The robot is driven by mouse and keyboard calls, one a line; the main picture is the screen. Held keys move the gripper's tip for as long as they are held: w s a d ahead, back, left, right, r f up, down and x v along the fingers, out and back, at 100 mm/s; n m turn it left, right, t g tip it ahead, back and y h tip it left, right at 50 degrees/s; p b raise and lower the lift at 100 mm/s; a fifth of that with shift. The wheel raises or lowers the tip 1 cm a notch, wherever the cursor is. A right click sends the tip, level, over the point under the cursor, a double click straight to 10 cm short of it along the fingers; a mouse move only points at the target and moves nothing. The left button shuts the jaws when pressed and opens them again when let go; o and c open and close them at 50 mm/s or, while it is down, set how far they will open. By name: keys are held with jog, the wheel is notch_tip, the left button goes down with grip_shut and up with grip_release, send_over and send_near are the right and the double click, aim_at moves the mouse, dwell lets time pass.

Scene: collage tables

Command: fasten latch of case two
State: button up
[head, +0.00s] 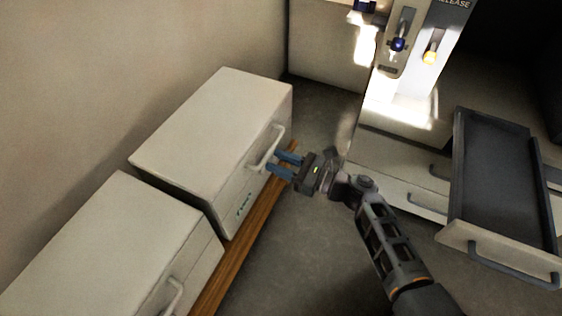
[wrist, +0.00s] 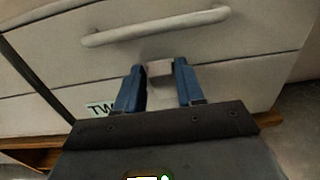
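Case two (head: 205,135) is the white box farther back on the wooden shelf, with a handle (head: 268,150) on its front. In the wrist view its front shows the handle (wrist: 155,26), a label (wrist: 98,109) whose visible letters read "TW", and a seam. A small brownish block, seemingly the latch (wrist: 160,70), juts out at the seam below the handle. My gripper (head: 274,162) is at the case's front; in the wrist view its blue fingers (wrist: 160,78) are apart, one on each side of the latch. Whether they touch it I cannot tell.
A second white case (head: 110,245) stands nearer on the wooden shelf (head: 240,250). At right, a cabinet has an open dark drawer (head: 495,185) and a panel with knobs (head: 398,44) above.

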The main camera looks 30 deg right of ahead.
grip_shut()
jog(key=p, duration=0.1)
jog(key=r+p, duration=0.1)
jog(key=p, duration=0.1)
jog(key=shift+w+a+g+h+p, duration=0.2)
jog(key=shift+g+h+p, duration=0.1)
jog(key=shift+g, duration=0.1)
jog(key=shift+w+a+r+g+p, duration=0.15)
jog(key=shift+g+p, duration=0.15)
jog(key=shift+p, duration=0.7)
jog(key=shift+w+h+p, duration=0.1)
jog(key=shift+h+p, duration=0.2)
jog(key=shift+p, duration=0.2)
jog(key=shift+f, duration=0.2)
jog(key=shift+o, duration=1.9)
grip_release()
jog(key=shift+f, duration=0.2)
